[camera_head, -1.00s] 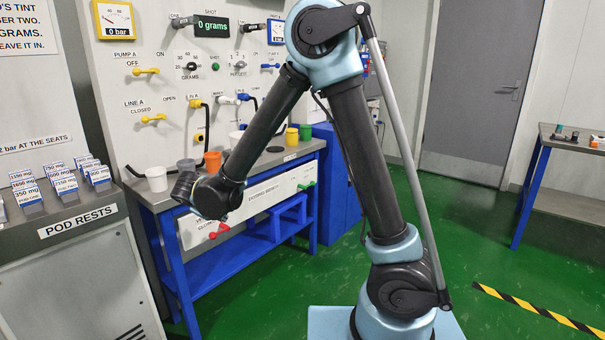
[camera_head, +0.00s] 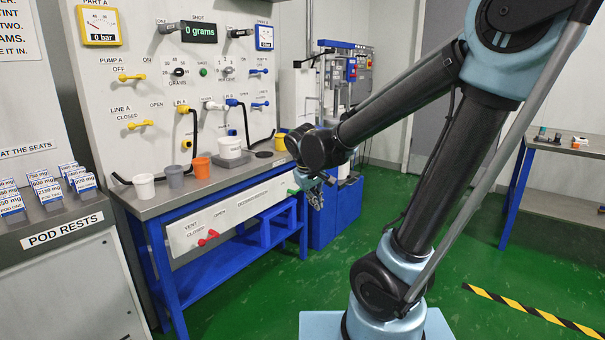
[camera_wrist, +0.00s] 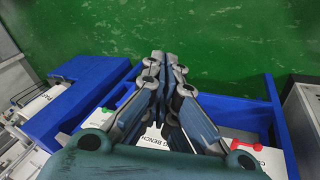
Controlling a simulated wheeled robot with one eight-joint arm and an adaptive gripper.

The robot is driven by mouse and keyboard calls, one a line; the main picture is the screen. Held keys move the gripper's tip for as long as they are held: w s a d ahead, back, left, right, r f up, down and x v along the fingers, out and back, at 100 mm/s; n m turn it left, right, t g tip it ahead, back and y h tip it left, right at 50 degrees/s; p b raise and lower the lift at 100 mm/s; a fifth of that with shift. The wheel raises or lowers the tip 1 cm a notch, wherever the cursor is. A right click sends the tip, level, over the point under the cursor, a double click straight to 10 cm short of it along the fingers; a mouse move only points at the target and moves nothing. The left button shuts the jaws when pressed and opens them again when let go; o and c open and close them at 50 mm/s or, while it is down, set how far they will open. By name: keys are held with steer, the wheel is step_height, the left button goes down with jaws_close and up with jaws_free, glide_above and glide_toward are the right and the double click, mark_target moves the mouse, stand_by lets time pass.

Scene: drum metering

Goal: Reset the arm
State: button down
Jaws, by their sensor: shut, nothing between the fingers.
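My gripper (camera_head: 316,200) hangs at the end of my arm in the head view, in front of the right end of the metering bench (camera_head: 180,205) and apart from it. In the wrist view my gripper (camera_wrist: 165,60) points down toward the green floor, its fingertips together with nothing between them. The bench's blue frame and white front panel show below and around it there. The arm is folded with its elbow high at the upper right of the head view.
A pod rack (camera_head: 50,200) stands at left. A side table (camera_head: 560,145) is at right. Green floor (camera_head: 520,260) is open between, with a striped tape line.

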steer(key=s+d+f+m+g+y, duration=0.1)
steer(key=s+d+f+m, duration=0.2)
steer(key=s+d, duration=0.4)
steer(key=s+d+f+m+g+y, duration=0.1)
steer(key=s+d+f+m, duration=0.1)
steer(key=s+d, duration=0.5)
steer(key=s+m, duration=0.1)
steer(key=s, duration=0.3)
steer(key=shift+d+f, duration=0.35)
steer(key=shift+f, duration=0.05)
